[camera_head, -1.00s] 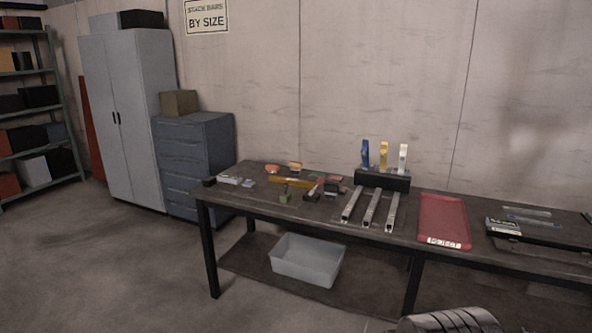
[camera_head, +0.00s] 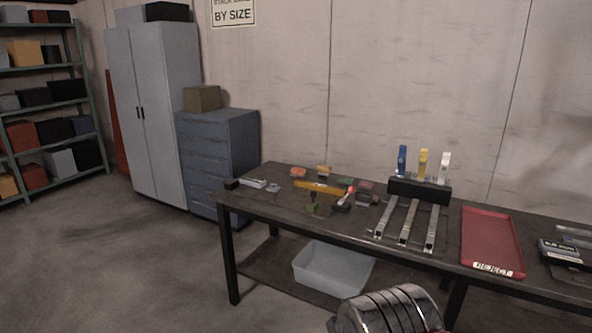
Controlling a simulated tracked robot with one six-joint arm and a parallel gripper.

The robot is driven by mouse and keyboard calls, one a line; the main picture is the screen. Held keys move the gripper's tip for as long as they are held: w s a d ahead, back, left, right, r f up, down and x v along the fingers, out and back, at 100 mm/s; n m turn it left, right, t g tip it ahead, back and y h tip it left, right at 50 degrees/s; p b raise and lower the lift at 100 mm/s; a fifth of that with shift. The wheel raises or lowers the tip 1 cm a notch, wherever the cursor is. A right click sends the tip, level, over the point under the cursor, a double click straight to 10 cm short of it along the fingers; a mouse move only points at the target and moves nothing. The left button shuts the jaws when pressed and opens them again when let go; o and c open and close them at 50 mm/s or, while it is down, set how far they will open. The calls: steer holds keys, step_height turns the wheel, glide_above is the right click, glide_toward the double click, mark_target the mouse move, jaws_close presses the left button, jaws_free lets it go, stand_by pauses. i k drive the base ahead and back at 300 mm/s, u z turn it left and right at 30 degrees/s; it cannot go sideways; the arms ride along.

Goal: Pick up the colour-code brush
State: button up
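I cannot make out for certain which thing is the colour-code brush. Several small items lie on the left half of the dark workbench (camera_head: 258,208), too small to name surely. Among them is a red-and-white slim item (camera_head: 346,196) beside a yellow bar (camera_head: 318,187). Farther right, a blue upright piece (camera_head: 402,160), a yellow one (camera_head: 422,164) and a white one (camera_head: 444,167) stand in a black block (camera_head: 420,190) at the bench's back. My gripper is not in view; a ribbed metallic part at the bottom edge looks like part of my arm.
Three metal rails run forward from the black block. A red tray (camera_head: 491,243) marked REJECT lies to their right. A pale bin (camera_head: 333,270) sits on the lower shelf. A blue drawer cabinet (camera_head: 215,160) stands left of the bench. The floor at the left is clear.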

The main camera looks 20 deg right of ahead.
mark_target(324, 171)
steer(key=u, duration=0.45)
steer(key=i, duration=2.45)
steer(key=z, duration=0.9)
steer(key=i, duration=0.55)
steer(key=z, duration=0.7)
steer(key=i, duration=0.5)
steer(key=z, duration=0.3)
